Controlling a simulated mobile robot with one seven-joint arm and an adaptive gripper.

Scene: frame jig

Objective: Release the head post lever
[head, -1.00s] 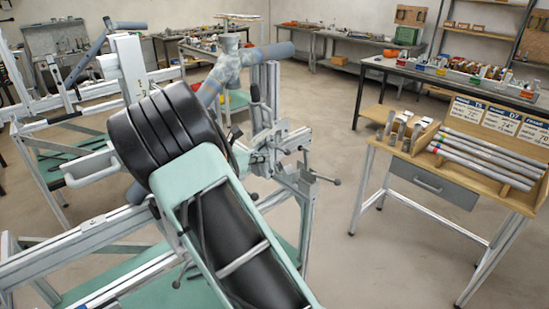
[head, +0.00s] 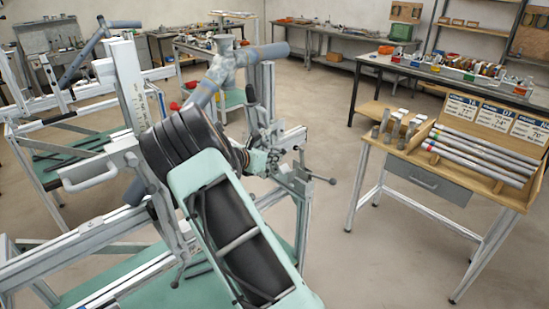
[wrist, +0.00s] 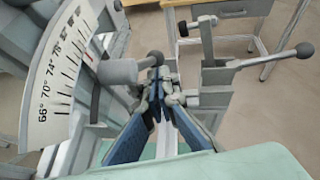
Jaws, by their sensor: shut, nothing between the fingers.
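The frame jig's metal post and clamps (head: 290,172) stand at the centre of the head view, behind my arm. In the wrist view, a ball-ended lever (wrist: 268,58) sticks out to the right from a grey clamp block. A second dark-knobbed grey handle (wrist: 118,72) lies left of my fingertips, its knob close to them; whether they touch I cannot tell. I cannot tell which is the head post lever. My gripper (wrist: 160,88) is shut and empty, its blue-lined fingers converging between these two levers. In the head view my arm partly hides it.
A white angle scale (wrist: 62,75) stands at the left of the wrist view. In the head view, a blue-grey frame tube (head: 262,52) crosses above the jig. A wooden rack with tubes (head: 480,150) stands on a bench to the right. Open floor lies between.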

